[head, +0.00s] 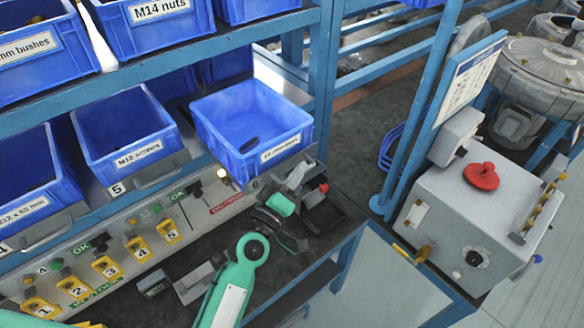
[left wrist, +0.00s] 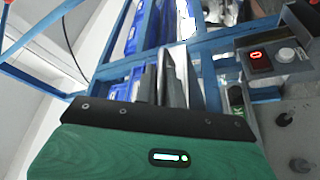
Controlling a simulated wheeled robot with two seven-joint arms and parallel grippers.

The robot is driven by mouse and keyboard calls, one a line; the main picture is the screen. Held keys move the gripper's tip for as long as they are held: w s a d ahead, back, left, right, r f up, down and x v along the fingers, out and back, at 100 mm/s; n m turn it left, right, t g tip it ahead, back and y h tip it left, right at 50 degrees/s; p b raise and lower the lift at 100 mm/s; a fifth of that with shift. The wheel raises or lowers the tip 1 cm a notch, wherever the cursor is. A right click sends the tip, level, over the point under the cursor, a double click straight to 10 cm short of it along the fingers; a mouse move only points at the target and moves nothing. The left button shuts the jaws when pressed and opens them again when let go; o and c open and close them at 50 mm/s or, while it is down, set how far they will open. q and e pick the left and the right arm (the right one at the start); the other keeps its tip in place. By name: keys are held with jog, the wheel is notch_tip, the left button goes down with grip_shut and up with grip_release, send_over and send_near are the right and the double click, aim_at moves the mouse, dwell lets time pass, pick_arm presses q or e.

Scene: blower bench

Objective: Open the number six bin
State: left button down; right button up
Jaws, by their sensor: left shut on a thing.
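The blue bin (head: 255,125) right of the one marked 5 is the number six bin by its place in the row; its own number does not show. It stands further forward than its neighbour, with a small dark item inside and a white front label. My left gripper (head: 297,177) is just below its front right corner, shut on what looks like the bin's handle, which the gripper mostly hides. In the left wrist view the closed fingers (left wrist: 172,78) point at blue bins and a blue frame. My right gripper is not in view.
Bin 5 (head: 125,135) is beside it on the left. A panel with yellow numbered tags (head: 105,267) runs below the bins. A blue post (head: 410,130) and a grey control box with a red button (head: 482,176) stand right. The dark bench (head: 345,215) is partly clear.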

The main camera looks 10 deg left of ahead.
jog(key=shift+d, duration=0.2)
pick_arm(q)
jog(key=c, duration=1.5)
grip_release()
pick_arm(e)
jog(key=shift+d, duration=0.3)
